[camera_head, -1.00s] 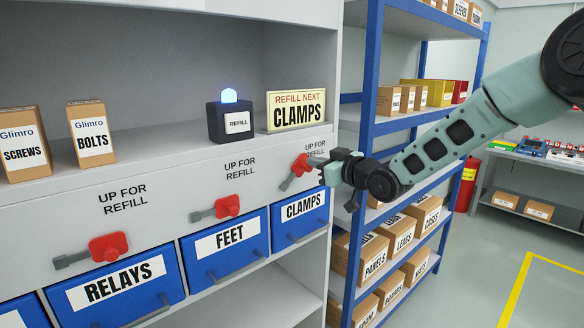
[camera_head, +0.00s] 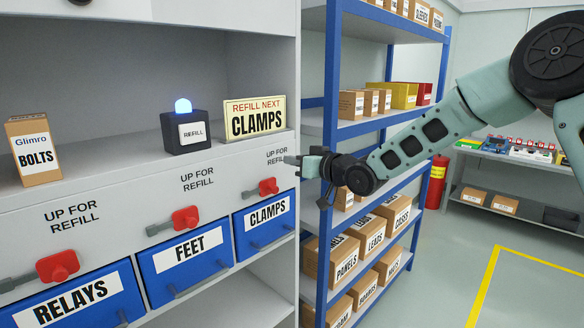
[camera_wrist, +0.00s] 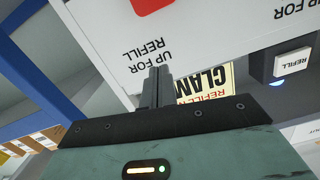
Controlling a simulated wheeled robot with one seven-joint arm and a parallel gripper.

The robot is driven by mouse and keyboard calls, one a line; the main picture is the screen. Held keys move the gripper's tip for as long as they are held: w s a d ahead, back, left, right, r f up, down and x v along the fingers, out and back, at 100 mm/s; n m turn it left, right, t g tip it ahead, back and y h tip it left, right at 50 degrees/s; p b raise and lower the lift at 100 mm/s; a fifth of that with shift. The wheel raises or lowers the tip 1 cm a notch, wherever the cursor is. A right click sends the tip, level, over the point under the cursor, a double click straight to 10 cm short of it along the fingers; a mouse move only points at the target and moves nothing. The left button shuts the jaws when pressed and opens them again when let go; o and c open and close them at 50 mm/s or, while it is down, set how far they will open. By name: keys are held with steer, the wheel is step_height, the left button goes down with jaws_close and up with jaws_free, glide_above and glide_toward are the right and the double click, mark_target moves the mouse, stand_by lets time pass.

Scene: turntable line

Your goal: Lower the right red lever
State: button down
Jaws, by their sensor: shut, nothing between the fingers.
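The right red lever (camera_head: 267,187) is on the grey panel above the blue CLAMPS bin (camera_head: 266,222). It lies nearly level, at a slant like the other two levers, its grey rod pointing left. My gripper (camera_head: 288,160) is shut and empty, up and right of the lever, apparently apart from it. In the wrist view, turned upside down, the closed fingers (camera_wrist: 157,85) show in front of the panel near the UP FOR REFILL print. A piece of a red lever (camera_wrist: 150,4) shows at the top edge.
The middle lever (camera_head: 185,218) and left lever (camera_head: 57,266) sit above the FEET and RELAYS bins. A REFILL box with a lit blue lamp (camera_head: 185,133) and a CLAMPS sign (camera_head: 254,118) stand on the shelf. A blue rack (camera_head: 332,150) stands close behind my gripper.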

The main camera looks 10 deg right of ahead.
steer(key=b+v, duration=0.2)
steer(key=v, duration=0.6)
steer(key=shift+s+f, duration=0.15)
steer(key=shift+s, duration=0.15)
steer(key=shift+d, duration=0.1)
steer(key=s+a+f+g+h, duration=0.4)
steer(key=s+a+f+g, duration=0.15)
steer(key=s+f, duration=0.5)
steer(key=s+d+f+g+h, duration=0.1)
steer(key=s+g+h, duration=0.1)
steer(key=s, duration=0.8)
steer(key=s+d+f+n+g+h, duration=0.1)
steer(key=s+g+h, duration=0.1)
steer(key=s, duration=0.8)
steer(key=s+d+f+n+g+h, duration=0.1)
steer(key=s+f+g+h, duration=0.1)
steer(key=s, duration=0.9)
steer(key=shift+d+g, duration=0.35)
steer(key=shift+g, duration=0.5)
